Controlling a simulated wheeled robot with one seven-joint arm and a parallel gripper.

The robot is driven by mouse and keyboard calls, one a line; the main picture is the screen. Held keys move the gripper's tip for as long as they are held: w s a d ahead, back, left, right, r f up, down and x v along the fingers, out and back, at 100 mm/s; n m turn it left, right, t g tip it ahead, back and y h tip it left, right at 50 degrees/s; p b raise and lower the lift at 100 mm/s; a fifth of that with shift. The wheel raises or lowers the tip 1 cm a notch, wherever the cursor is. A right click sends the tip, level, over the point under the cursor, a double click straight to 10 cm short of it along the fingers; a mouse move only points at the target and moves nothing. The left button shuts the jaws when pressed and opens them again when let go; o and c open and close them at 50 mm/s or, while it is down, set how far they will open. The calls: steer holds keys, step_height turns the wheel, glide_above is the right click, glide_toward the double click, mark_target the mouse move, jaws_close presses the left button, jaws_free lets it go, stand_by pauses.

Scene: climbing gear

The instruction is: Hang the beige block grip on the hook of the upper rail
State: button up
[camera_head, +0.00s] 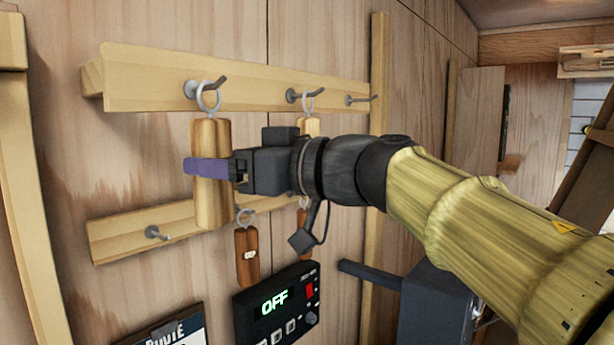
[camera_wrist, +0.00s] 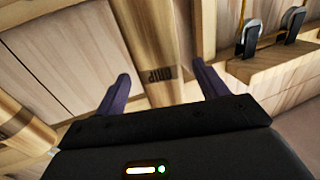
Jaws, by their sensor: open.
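The beige block grip (camera_head: 213,215) hangs upright below the left hook (camera_head: 192,89) of the upper rail (camera_head: 140,82). Its metal ring (camera_head: 208,97) appears to be around that hook. My gripper (camera_head: 205,168) is open at the block, with one purple finger across its near face; the other finger is hidden in the head view. In the wrist view, the block (camera_wrist: 152,45), marked "GRIP", runs between the spread fingers of my gripper (camera_wrist: 161,84), with gaps visible on both sides.
Another wooden grip (camera_head: 309,127) hangs from the middle hook, partly behind my arm. The upper rail's right hook (camera_head: 360,99) is bare. Below, the lower rail (camera_head: 115,237) has a bare left hook (camera_head: 156,233). A small brown grip (camera_head: 246,262) hangs above the "OFF" box (camera_head: 275,305).

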steer(key=b+v, duration=0.3)
steer(key=v, duration=1)
steer(key=shift+b, duration=0.4)
steer(key=w+d+f+m+t+h+b, duration=0.45)
steer(key=w+f+m+t, duration=0.4)
steer(key=w+f, duration=0.5)
steer(key=w+d+f+m+h+b, duration=0.1)
steer(key=w+d+f+m+h, duration=0.15)
steer(key=f+h, duration=0.45)
steer(key=w+d+f+m+h, duration=0.2)
steer(key=w+d+f, duration=0.15)
steer(key=f, duration=0.65)
steer(key=s+d+f+g+h+b, duration=0.1)
steer(key=s+d+f+g+h, duration=0.15)
steer(key=f, duration=0.75)
steer(key=s+d+f+g+h+b, duration=0.1)
steer(key=s+f+g, duration=0.3)
steer(key=f, duration=0.6)
steer(key=s+a+f+g+b, duration=0.1)
steer(key=s+f+g, duration=0.6)
steer(key=s+f, duration=0.7)
steer(key=shift+s+a+f+y, duration=0.2)
steer(key=shift+s+f+y, duration=0.1)
steer(key=shift+f, duration=0.2)
